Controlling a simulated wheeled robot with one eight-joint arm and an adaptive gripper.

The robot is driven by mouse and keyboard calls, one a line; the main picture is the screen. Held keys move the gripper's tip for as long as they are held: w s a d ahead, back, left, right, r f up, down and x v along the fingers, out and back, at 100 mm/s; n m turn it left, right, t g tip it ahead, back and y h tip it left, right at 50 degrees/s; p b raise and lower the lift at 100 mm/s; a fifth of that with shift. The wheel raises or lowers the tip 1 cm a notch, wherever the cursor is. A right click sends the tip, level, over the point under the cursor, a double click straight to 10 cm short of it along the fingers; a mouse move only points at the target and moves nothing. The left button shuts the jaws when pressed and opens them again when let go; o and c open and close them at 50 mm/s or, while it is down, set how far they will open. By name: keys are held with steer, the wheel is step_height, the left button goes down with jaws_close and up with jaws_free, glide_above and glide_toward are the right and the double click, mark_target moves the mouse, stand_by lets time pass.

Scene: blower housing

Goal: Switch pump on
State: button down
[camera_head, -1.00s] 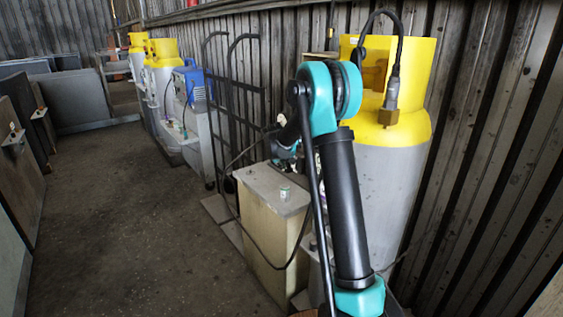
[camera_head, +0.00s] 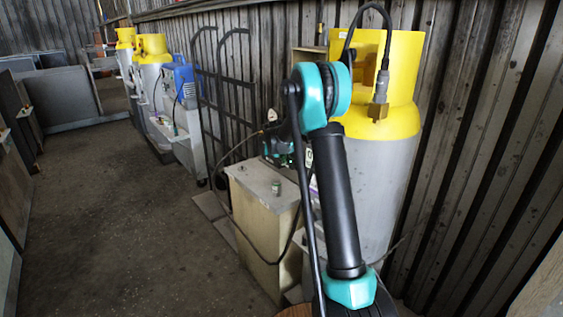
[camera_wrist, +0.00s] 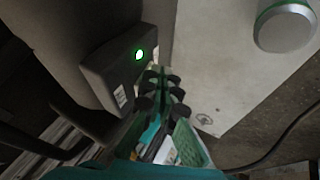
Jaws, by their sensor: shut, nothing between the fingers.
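In the wrist view, a dark box (camera_wrist: 115,65) with a white label carries a round green light or lit button (camera_wrist: 139,55). I cannot tell for certain whether this is the pump's switch. My gripper (camera_wrist: 162,78) is shut and empty, its dark fingertips just right of and below the green light; whether they touch the box is unclear. A pale metal box (camera_head: 262,215) with a small round cap (camera_head: 276,188) stands below my wrist in the head view. The cap also shows as a silver knob (camera_wrist: 286,27) in the wrist view. My arm partly hides the area behind the pale box.
A large grey and yellow cylinder (camera_head: 375,170) stands against the corrugated wall (camera_head: 480,150), right of my arm. A black hand-truck frame (camera_head: 225,105) and a blue unit (camera_head: 185,85) stand further back. A dark cable (camera_head: 222,180) loops beside the pale box. The floor (camera_head: 120,220) at left is clear.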

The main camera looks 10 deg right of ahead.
steer(key=shift+r, duration=0.15)
steer(key=shift+r, duration=0.65)
